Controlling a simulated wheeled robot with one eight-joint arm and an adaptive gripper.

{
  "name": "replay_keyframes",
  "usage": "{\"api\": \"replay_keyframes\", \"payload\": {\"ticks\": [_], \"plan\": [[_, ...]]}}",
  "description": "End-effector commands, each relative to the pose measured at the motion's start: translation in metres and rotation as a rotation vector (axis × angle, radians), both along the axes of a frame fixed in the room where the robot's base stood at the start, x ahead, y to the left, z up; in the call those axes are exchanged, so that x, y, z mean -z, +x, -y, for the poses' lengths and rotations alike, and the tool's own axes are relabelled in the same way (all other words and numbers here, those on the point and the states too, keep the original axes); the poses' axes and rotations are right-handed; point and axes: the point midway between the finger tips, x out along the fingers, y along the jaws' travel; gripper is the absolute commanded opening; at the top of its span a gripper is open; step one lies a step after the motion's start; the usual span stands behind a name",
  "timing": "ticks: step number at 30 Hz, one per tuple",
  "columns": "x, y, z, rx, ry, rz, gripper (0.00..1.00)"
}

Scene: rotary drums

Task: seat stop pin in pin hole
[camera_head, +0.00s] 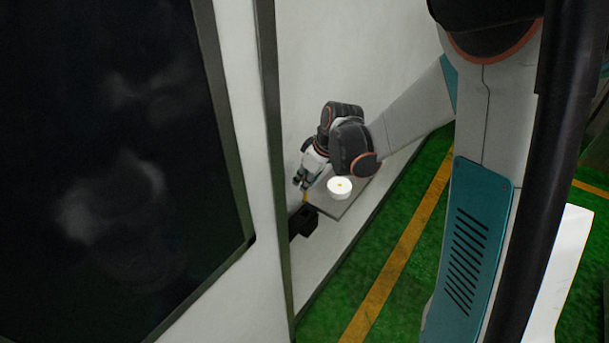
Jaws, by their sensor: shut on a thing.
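My gripper (302,183) is small in the head view, pointing down near the left end of a grey plate. It is shut on a thin yellow piece (305,197), which looks like the stop pin; only a short length shows below the fingertips. A black block (304,221) is just below the pin, and I cannot tell whether the pin touches it. A round white drum (340,190) with a small yellowish centre sits on the grey plate (341,209), right of my gripper. I cannot make out the pin hole at this size.
A white wall (330,60) stands behind the plate. A dark panel in a grey frame (265,120) fills the left and cuts off the view beside the black block. Green floor (400,290) with a yellow line (398,262) is open at the lower right.

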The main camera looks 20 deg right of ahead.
Motion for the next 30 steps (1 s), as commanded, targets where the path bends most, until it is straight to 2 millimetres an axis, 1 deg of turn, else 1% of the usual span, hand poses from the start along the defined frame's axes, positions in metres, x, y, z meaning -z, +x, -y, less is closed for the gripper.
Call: {"api": "replay_keyframes", "payload": {"ticks": [12, 30], "plan": [[0.001, 0.000, 0.000, 0.001, 0.002, 0.001, 0.00], [0.022, 0.000, 0.000, 0.001, 0.002, 0.001, 0.00]]}}
